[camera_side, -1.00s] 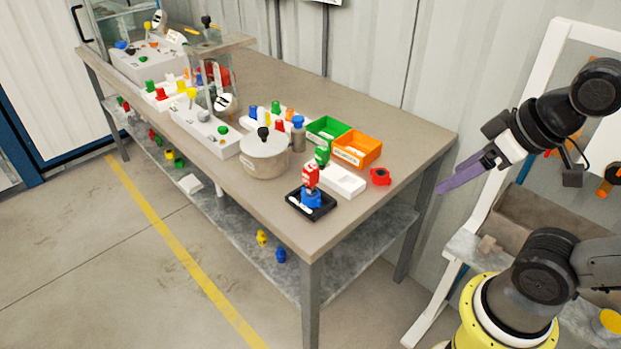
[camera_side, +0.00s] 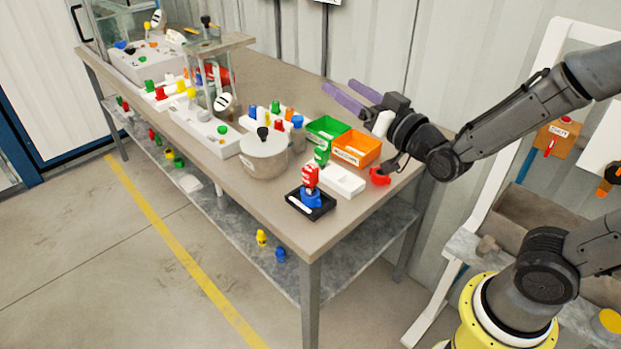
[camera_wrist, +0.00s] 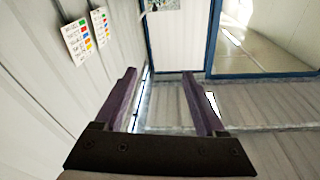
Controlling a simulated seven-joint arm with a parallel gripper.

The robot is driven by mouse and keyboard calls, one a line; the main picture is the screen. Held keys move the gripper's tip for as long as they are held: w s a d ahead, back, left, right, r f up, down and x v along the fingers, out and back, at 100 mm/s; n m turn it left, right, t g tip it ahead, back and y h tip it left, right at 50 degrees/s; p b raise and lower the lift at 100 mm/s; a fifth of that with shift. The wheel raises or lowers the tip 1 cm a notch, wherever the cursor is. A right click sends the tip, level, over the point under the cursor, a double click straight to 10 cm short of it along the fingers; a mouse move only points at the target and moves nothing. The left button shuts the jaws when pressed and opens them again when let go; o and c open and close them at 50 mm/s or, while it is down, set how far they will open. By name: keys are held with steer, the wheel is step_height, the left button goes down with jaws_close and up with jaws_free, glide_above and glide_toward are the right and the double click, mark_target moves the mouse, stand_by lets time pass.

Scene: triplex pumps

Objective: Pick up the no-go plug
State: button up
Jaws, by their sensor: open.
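My gripper (camera_side: 338,85) is open and empty, with two purple fingers raised above the back right part of the bench. The wrist view shows it too (camera_wrist: 159,75), with nothing between its fingers. No label is readable, so I cannot tell which one is the no-go plug. My gripper is well apart from both.
A green bin (camera_side: 320,138) and an orange bin (camera_side: 373,152) stand below my gripper. A round metal pot (camera_side: 262,163) stands left of the pieces. The wall is close behind the bench.

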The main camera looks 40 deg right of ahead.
step_height(320, 180, down, 10)
steer(key=s+a+t, duration=0.1)
steer(key=s, duration=0.1)
steer(key=n+g+y, duration=0.2)
steer(key=n+g, duration=0.1)
glide_toward(315, 183)
steer(key=w, duration=0.5)
steer(key=shift+w+d+f, duration=0.1)
steer(key=shift+w, duration=0.05)
steer(key=shift+w+f, duration=0.1)
steer(key=shift+w, duration=3.1)
jaws_close()
